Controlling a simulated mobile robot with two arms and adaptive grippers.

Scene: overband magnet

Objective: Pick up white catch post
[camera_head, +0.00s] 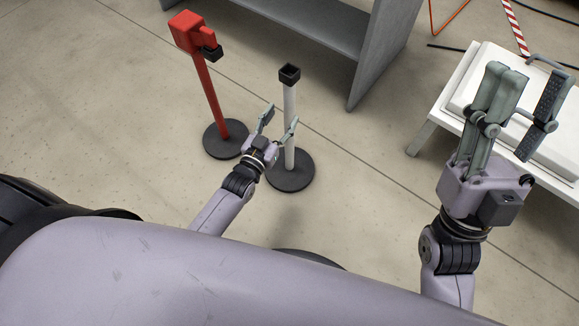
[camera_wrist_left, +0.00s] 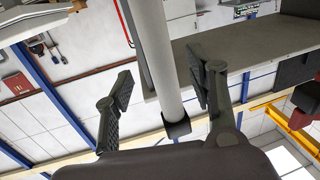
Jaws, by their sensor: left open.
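The white catch post (camera_head: 290,132) stands upright on a round dark base (camera_head: 291,170), with a black square cap (camera_head: 289,74) on top. It also shows in the left wrist view (camera_wrist_left: 158,55), its black cap (camera_wrist_left: 177,128) low in the picture. My left gripper (camera_head: 281,114) is open and empty, right beside the post. In the left wrist view the post lies in the gap between the fingers (camera_wrist_left: 160,85), with space on both sides; I cannot tell how deep it is. My right gripper (camera_head: 533,85) is open and empty, off to the right.
A red post (camera_head: 209,95) with a red head stands close by on the left, on its own dark base. A grey shelf unit (camera_head: 375,50) stands behind. A white table with a white lidded box (camera_head: 552,150) is at right. The floor at left is clear.

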